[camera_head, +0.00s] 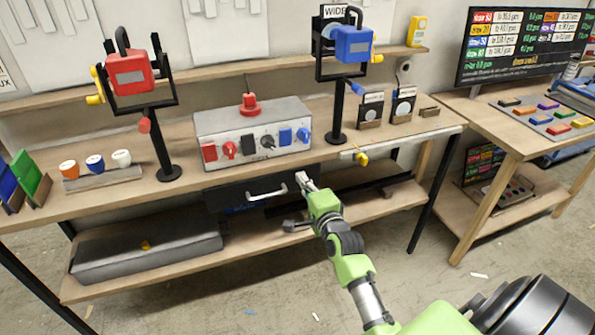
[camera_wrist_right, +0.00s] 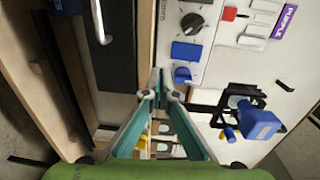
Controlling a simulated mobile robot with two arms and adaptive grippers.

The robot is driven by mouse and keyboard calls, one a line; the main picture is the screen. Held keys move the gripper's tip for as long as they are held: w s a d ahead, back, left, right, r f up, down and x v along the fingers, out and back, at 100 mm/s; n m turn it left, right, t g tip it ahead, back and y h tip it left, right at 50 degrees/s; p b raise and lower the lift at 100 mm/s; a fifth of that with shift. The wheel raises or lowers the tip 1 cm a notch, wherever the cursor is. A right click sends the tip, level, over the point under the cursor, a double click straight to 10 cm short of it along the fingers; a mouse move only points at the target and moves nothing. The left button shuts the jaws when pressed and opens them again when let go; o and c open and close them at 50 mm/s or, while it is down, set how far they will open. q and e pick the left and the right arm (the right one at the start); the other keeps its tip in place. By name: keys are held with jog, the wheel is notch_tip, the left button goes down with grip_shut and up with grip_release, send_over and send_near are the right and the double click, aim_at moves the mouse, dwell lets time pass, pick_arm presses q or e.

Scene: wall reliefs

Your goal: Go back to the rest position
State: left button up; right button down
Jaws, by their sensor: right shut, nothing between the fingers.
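My right gripper (camera_head: 304,181) is in front of the workbench, near the right end of the silver handle (camera_head: 267,194) on the dark drawer below the bench top. I cannot tell whether it touches the handle. In the right wrist view its fingers (camera_wrist_right: 160,88) come together with nothing between them. My green right arm reaches in from the bottom right. My left gripper is not in view.
A grey control box (camera_head: 252,140) with a red button stands on the bench. A red lamp-like unit (camera_head: 129,73) and a blue one (camera_head: 353,43) are on black stands. A lower shelf (camera_head: 245,245) holds a grey case. A side table (camera_head: 480,115) is at the right.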

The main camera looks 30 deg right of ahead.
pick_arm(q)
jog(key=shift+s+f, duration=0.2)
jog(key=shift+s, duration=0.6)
pick_arm(e)
jog(key=shift+s+a+f, duration=0.2)
jog(key=shift+s, duration=0.6)
